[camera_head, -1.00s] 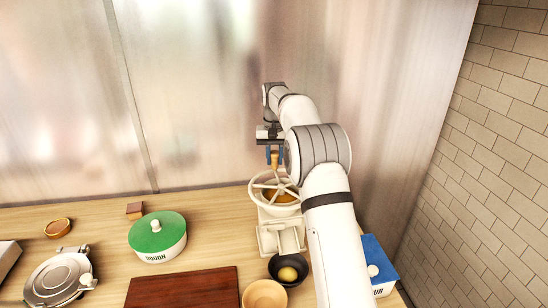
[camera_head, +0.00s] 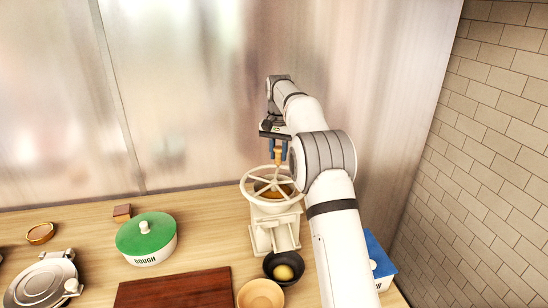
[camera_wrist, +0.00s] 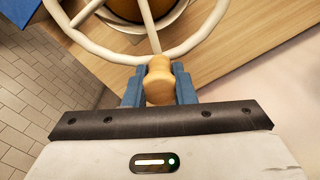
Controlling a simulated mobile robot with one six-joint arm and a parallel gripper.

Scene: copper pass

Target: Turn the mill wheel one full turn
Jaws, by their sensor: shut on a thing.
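The mill (camera_head: 275,232) is cream, with a spoked cream wheel (camera_head: 247,194) lying flat on top over a brown hopper. The wheel's rim (camera_wrist: 195,45) arcs across the top of the wrist view. A wooden handle knob (camera_wrist: 159,80) stands up from the rim and sits between my blue fingertips. My gripper (camera_head: 278,150) is shut on this knob, at the back of the wheel and slightly right of its hub. It also shows in the wrist view (camera_wrist: 159,90). My arm hides the space right of the mill.
A green-lidded dough pot (camera_head: 146,238), brown board (camera_head: 175,290) and metal press (camera_head: 42,282) are to the left. A blue-topped box (camera_head: 380,262) and brick wall (camera_head: 480,150) lie right.

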